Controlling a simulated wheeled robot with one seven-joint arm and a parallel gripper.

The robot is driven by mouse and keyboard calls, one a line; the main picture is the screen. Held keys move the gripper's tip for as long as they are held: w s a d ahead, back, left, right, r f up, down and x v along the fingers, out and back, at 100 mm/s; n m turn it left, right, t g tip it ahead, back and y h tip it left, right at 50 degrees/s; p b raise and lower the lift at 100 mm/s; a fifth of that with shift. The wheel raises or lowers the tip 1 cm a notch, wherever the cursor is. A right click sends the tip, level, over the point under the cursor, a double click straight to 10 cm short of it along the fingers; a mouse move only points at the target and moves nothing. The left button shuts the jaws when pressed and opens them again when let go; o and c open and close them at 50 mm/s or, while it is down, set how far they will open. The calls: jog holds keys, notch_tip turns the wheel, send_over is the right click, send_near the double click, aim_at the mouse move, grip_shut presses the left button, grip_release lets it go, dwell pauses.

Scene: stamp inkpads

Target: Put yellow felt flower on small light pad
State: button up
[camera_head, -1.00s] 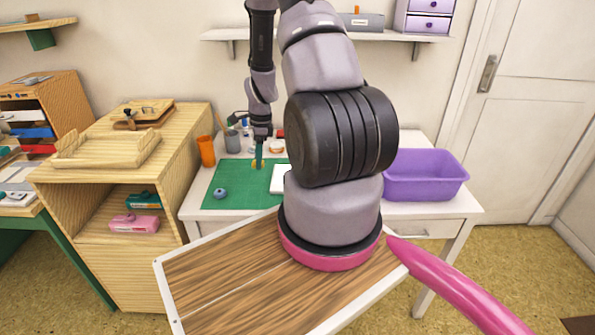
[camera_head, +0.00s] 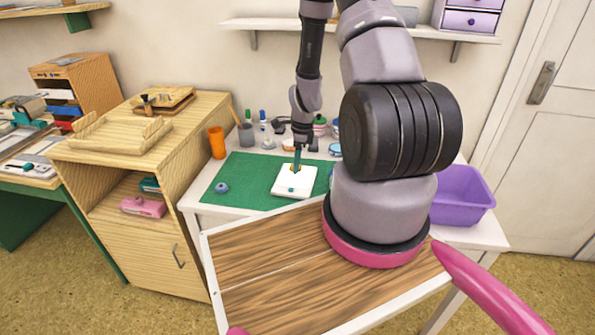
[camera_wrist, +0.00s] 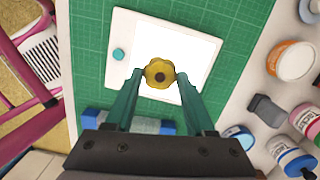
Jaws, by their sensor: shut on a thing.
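The yellow felt flower (camera_wrist: 159,73) is pinched between the fingertips of my gripper (camera_wrist: 160,78) in the wrist view. It has a dark centre. The small light pad (camera_wrist: 126,28) is white with a teal knob and lies on the green mat. In the wrist view the flower appears over the pad's white surface; I cannot tell whether it touches. In the head view my gripper (camera_head: 297,168) points down over the pad (camera_head: 283,184), and a little yellow shows at its tips.
The green cutting mat (camera_head: 240,172) surrounds the pad, with a small blue-grey round thing (camera_head: 222,187) at left. An orange cup (camera_head: 217,142) stands behind the mat. Several jars and bottles (camera_wrist: 292,60) stand at the pad's side. A purple bin (camera_head: 462,196) is at right.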

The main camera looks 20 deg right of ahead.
jog(key=shift+f, duration=1.75)
jog(key=shift+f, duration=0.1)
jog(key=o, duration=1.3)
jog(key=r, duration=0.4)
jog(key=d+r, duration=0.1)
jog(key=r, duration=0.7)
jog(key=shift+s+d+r, duration=0.15)
jog(key=shift+s, duration=0.1)
notch_tip(320, 180, up, 12)
jog(key=n+t, duration=0.2)
jog(key=n, duration=0.2)
send_over(292, 166)
jog(key=s+a+r+n+t, duration=0.1)
jog(key=s+a+r+n, duration=0.15)
jog(key=r, duration=0.35)
jog(key=s+a+r+n, duration=0.1)
jog(key=r+n, duration=0.2)
jog(key=r, duration=0.4)
jog(key=s+a+r+n+t, duration=0.1)
jog(key=s+r+n, duration=0.2)
jog(key=s+r, duration=0.2)
jog(key=s+a+r+n+t, duration=0.1)
jog(key=s+r+n, duration=0.2)
jog(key=s+r, duration=0.2)
jog(key=s+a+r+n+t, duration=0.1)
jog(key=s+r+n, duration=0.2)
jog(key=s+r, duration=0.2)
jog(key=shift+s+a+n+t+y, duration=0.3)
jog(key=shift+s+a+n+y, duration=0.05)
jog(key=shift+s+y, duration=0.1)
